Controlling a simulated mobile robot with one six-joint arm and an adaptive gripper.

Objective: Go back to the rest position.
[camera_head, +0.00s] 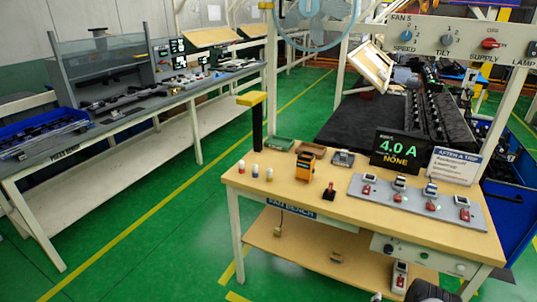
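A dark rounded part (425,291) shows at the bottom edge, right of centre, in front of the fan bench (262,183). It looks like part of my arm's end, cut off by the frame. No fingertips show, so I cannot see whether my gripper is open or shut, or whether it holds anything. The rest of my arm is out of view.
The fan bench bears an orange device (305,167), a grey switch panel (415,203), a display reading 4.0 A (398,150) and a paper sign (453,165). A long grey bench (150,103) stands at left. Green floor (165,215) lies clear between them.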

